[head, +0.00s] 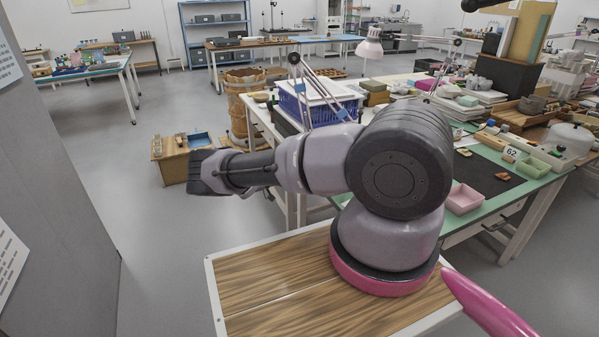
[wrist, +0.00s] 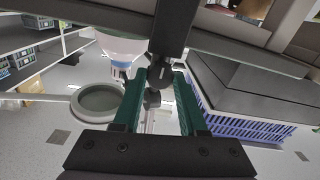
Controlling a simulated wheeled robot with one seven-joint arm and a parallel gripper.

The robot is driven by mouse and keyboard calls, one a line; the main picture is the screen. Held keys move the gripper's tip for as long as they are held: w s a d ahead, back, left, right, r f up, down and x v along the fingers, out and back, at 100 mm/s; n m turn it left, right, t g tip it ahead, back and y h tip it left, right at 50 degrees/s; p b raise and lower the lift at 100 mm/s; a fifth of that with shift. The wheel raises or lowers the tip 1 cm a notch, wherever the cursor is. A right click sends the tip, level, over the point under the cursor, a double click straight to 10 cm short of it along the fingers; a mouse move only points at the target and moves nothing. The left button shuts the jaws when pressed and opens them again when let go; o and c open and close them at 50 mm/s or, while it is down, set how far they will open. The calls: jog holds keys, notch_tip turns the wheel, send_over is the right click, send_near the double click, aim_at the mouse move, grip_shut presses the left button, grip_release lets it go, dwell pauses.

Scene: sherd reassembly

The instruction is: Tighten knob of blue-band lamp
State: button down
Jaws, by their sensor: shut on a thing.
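In the wrist view my gripper (wrist: 160,76) has its two green fingers around a small dark knob (wrist: 152,98) on a dark lamp joint, and is shut on it. A dark bar (wrist: 174,28) of the lamp runs up from the knob.
A blue crate (head: 318,104) stands close beside the lamp; it also shows in the wrist view (wrist: 238,127). A second lamp with a pale pink shade (head: 369,47) stands farther back. The green table (head: 485,212) is crowded. The floor to the left is open.

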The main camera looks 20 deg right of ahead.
jog(key=shift+f, duration=0.1)
jog(key=shift+c, duration=2.2)
grip_release()
jog(key=a, duration=1.1)
jog(key=shift+s, duration=0.35)
